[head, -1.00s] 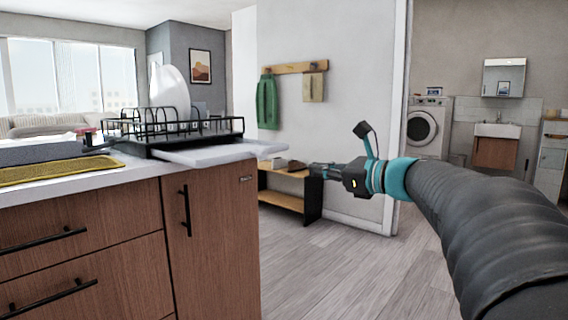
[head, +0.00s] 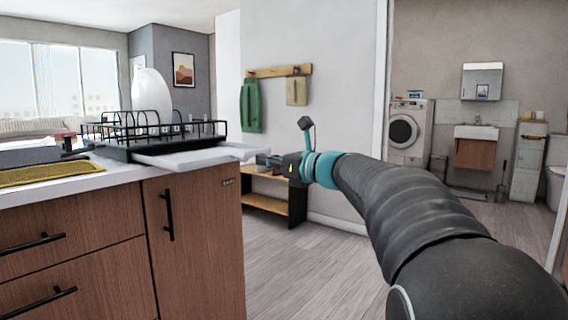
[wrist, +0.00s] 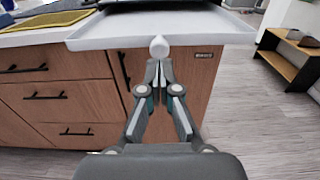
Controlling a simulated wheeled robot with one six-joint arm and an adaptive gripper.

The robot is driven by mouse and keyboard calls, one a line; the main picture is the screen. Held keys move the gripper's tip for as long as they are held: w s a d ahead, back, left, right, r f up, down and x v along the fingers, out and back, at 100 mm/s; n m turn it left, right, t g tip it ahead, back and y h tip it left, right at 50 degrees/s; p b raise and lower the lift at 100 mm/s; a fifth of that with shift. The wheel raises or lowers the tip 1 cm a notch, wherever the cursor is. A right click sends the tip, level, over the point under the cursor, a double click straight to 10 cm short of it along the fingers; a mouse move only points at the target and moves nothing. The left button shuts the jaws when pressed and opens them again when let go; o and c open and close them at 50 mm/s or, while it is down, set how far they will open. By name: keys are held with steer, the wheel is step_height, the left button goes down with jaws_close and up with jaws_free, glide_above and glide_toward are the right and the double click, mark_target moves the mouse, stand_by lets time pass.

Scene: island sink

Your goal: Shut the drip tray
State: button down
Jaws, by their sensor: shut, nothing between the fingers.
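The white drip tray (head: 190,157) sticks out from under the black dish rack (head: 165,128), past the right end of the counter. In the wrist view the tray (wrist: 110,30) spans the top, with a small rounded white spout (wrist: 158,46) at the middle of its near edge. My gripper (head: 262,159) is just off the tray's outer end in the head view. In the wrist view my gripper (wrist: 158,70) is shut and empty, its fingertips right by the spout. I cannot tell whether they touch it.
The counter (head: 85,183) stands over wooden cabinets with black handles. A yellow mat (head: 45,172) lies on its left part. A low wooden shelf (head: 265,203) stands by the wall behind my gripper. The floor to the right is open.

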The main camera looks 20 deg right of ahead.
mark_target(247, 156)
steer(key=shift+x, duration=1.8)
